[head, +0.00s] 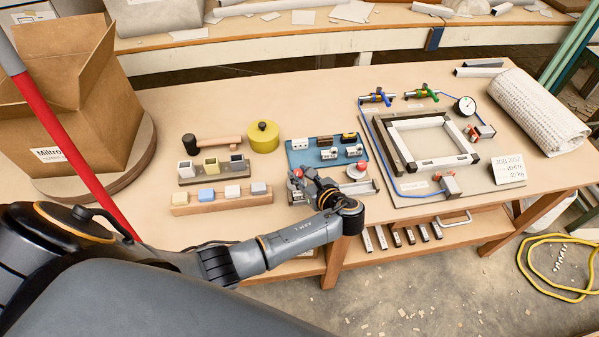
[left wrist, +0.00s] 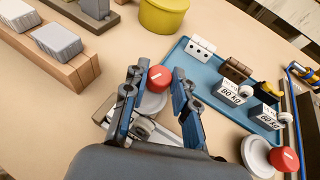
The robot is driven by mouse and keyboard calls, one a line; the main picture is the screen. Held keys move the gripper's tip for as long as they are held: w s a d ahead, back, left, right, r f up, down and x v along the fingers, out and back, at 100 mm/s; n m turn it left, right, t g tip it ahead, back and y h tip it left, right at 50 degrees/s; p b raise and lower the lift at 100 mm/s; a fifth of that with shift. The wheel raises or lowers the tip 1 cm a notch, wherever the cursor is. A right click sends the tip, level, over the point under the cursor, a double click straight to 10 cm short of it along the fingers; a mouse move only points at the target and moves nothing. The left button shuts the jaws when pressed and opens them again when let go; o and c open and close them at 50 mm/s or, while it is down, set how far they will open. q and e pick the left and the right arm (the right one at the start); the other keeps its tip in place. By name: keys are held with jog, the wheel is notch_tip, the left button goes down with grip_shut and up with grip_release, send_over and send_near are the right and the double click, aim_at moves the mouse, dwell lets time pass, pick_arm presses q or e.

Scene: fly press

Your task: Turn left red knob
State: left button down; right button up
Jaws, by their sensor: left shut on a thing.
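The left red knob (head: 298,173) has a white mark on its top and sits above a pale round disc at the front of the bench. In the left wrist view the same left red knob (left wrist: 160,79) shows between the two fingers. My left gripper (head: 309,178) reaches it from the front, and its fingers (left wrist: 159,80) are shut on it from both sides. The right red knob (head: 361,167) stands apart to the right on its own pale disc, and also shows in the left wrist view (left wrist: 284,159). My right gripper is not in view.
A blue tray (head: 297,158) with white weights lies just behind the knobs. A wooden block rack (head: 179,211) and a yellow round tin (head: 263,139) stand to the left. A frame fixture (head: 399,187) with blue hose lies to the right. A cardboard box (head: 65,90) stands far left.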

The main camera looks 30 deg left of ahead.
pick_arm(q)
jog(key=n+g, duration=0.1)
jog(key=n+g+y, duration=0.1)
jog(key=shift+w+d+g+b, duration=0.1)
jog(key=shift+w+g+b, duration=0.1)
jog(key=shift+g+b, duration=0.15)
jog(key=shift+w+n+g+y+b, duration=0.1)
jog(key=shift+n+g+y+b, duration=0.4)
jog(key=shift+n+g, duration=0.8)
jog(key=c, duration=1.1)
grip_release()
jog(key=shift+o, duration=0.2)
jog(key=v, duration=0.7)
jog(key=shift+d+r, duration=0.1)
jog(key=shift+d, duration=0.05)
